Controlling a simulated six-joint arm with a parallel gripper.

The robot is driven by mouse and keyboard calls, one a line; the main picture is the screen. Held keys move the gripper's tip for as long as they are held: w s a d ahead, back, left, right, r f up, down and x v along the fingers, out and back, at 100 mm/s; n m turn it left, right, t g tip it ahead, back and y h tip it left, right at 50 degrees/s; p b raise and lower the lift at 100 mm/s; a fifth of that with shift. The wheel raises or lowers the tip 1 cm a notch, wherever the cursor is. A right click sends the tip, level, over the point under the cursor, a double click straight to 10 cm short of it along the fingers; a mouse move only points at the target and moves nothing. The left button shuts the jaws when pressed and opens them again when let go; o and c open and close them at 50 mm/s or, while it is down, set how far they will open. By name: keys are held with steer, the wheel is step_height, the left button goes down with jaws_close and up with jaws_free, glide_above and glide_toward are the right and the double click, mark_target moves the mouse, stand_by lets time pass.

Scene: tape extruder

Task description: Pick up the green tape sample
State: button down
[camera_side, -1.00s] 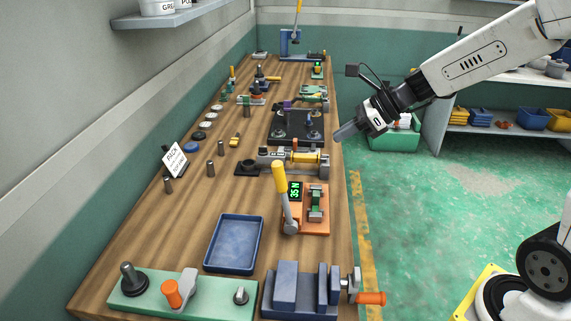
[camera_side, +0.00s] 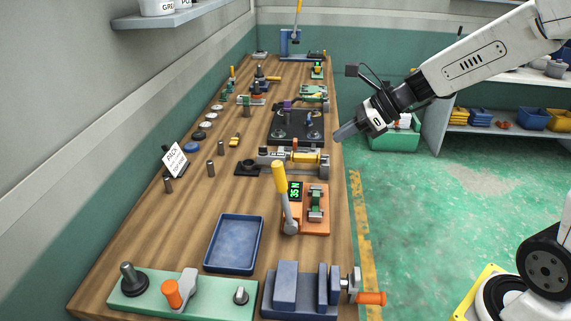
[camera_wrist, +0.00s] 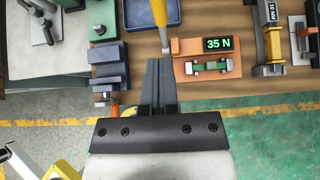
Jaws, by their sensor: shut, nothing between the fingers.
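A small green tape sample (camera_side: 316,203) sits across grey clamps on an orange tester (camera_side: 318,231) with a green "35 N" display (camera_side: 295,191). In the wrist view the sample (camera_wrist: 208,67) lies to the right of my fingers, on the orange tester (camera_wrist: 190,46), apart from them. My gripper (camera_side: 338,135) is in the air by the bench's right edge, farther back than the tester. Its fingers are shut and empty; they also show in the wrist view (camera_wrist: 160,62).
A yellow-handled lever (camera_side: 279,178) stands at the tester's left side. A blue tray (camera_side: 262,240) lies to its front left, and a blue vise (camera_side: 285,290) is nearer the camera. A yellow-barrelled tool (camera_side: 305,158) lies behind the tester. Open floor is right of the bench.

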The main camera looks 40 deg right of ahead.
stand_by(0.4)
steer(key=shift+c, duration=1.2)
jaws_free()
steer(key=shift+w+f, duration=0.1)
steer(key=g+h, duration=0.7)
glide_above(316, 193)
steer(key=f, duration=1.8)
steer(key=shift+w+a+f, duration=0.1)
steer(key=shift+w+f, duration=0.1)
steer(key=shift+f, duration=0.2)
steer(key=shift+s+f, duration=0.15)
steer(key=shift+f, duration=1.8)
steer(key=shift+s+f, duration=0.1)
steer(key=shift+f, duration=1.85)
jaws_close()
